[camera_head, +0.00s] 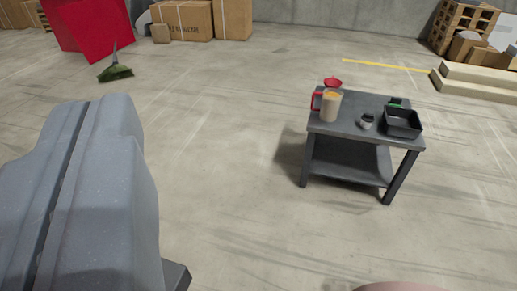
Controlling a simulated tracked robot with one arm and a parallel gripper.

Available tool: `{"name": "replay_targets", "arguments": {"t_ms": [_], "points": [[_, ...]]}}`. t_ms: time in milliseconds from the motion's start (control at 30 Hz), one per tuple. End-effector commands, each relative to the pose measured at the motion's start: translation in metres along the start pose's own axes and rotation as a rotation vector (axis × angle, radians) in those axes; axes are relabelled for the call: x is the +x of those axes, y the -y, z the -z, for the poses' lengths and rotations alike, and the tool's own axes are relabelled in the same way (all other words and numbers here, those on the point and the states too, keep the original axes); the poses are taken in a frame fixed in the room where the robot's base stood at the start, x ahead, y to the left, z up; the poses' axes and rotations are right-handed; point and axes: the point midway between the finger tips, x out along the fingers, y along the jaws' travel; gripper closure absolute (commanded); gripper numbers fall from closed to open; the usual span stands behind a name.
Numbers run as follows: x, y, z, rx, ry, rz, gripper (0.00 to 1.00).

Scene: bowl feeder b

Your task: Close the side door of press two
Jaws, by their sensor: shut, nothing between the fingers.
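No press and no side door shows in this view. My gripper (86,108) fills the lower left as a large grey, rounded body. A narrow dark seam runs between its two halves. It is shut with nothing between its fingers. It is far from the table and touches nothing that I can see.
A dark two-level table (345,177) stands right of centre, bearing a tan cup (330,107), a red funnel-like item (333,83) and a black tray (402,124). A broom (115,70), red panel (90,25), boxes (185,20) and pallets (462,25) stand behind. Open floor lies between.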

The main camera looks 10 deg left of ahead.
Motion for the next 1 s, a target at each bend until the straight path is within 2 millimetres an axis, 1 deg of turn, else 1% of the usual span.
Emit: {"name": "replay_targets", "arguments": {"t_ms": [33,400,867,967,1000], "points": [[-0.001,-0.002,-0.004,-0.003,-0.002,0.001,1.0],[-0.006,-0.013,-0.002,-0.004,-0.003,0.001,1.0],[-0.009,-0.017,0.001,-0.001,0.001,-0.003,1.0],[-0.008,-0.017,0.009,-0.006,-0.008,-0.008,1.0],[-0.007,-0.018,0.015,-0.01,-0.015,-0.014,1.0]]}}
